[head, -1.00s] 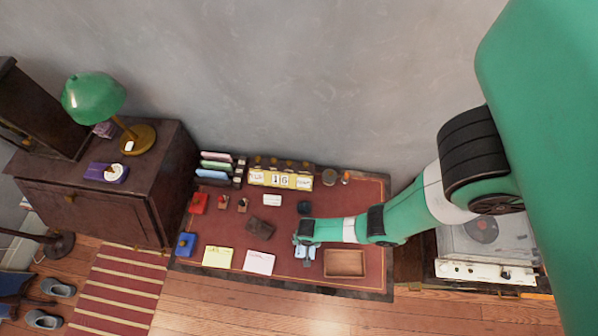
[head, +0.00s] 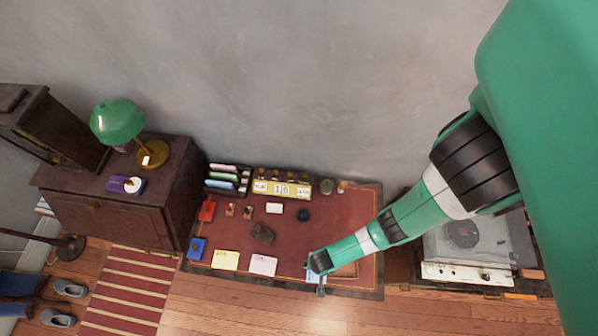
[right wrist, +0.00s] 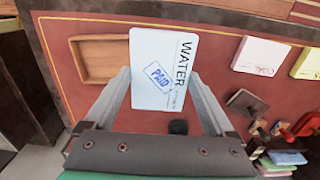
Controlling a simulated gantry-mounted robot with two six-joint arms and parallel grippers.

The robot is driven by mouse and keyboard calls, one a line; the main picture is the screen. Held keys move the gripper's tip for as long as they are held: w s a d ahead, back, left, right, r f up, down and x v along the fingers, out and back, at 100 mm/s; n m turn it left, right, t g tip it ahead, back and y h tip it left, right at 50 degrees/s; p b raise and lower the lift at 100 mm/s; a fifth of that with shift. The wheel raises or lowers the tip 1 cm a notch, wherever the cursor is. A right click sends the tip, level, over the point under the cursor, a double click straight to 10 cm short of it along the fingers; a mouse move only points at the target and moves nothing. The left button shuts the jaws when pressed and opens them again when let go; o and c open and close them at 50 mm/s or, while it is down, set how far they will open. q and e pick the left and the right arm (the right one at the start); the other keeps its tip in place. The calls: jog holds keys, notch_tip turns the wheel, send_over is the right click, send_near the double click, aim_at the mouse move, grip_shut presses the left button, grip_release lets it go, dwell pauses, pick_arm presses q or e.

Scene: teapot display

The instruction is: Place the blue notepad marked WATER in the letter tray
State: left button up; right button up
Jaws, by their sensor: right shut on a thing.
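The pale blue notepad marked WATER (right wrist: 165,65), with a blue PAID stamp on it, is between the fingers of my right gripper (right wrist: 160,78) in the right wrist view. The gripper is shut on it. The wooden letter tray (right wrist: 98,58) is empty where it shows, left of the notepad, which covers its right end in this view. In the head view my right gripper (head: 320,287) is at the desk's front edge, and my arm hides much of the tray (head: 347,270). My left gripper is not in view.
A yellow pad (head: 226,260) and a pink pad (head: 263,265) lie left of my gripper on the red desk top (head: 345,215).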

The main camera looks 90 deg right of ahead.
aim_at(324, 279)
jog(key=a, duration=0.1)
jog(key=s+a+r+p, duration=0.1)
jog(key=s+a+r, duration=0.1)
jog(key=a, duration=0.1)
jog(key=shift+s, duration=0.1)
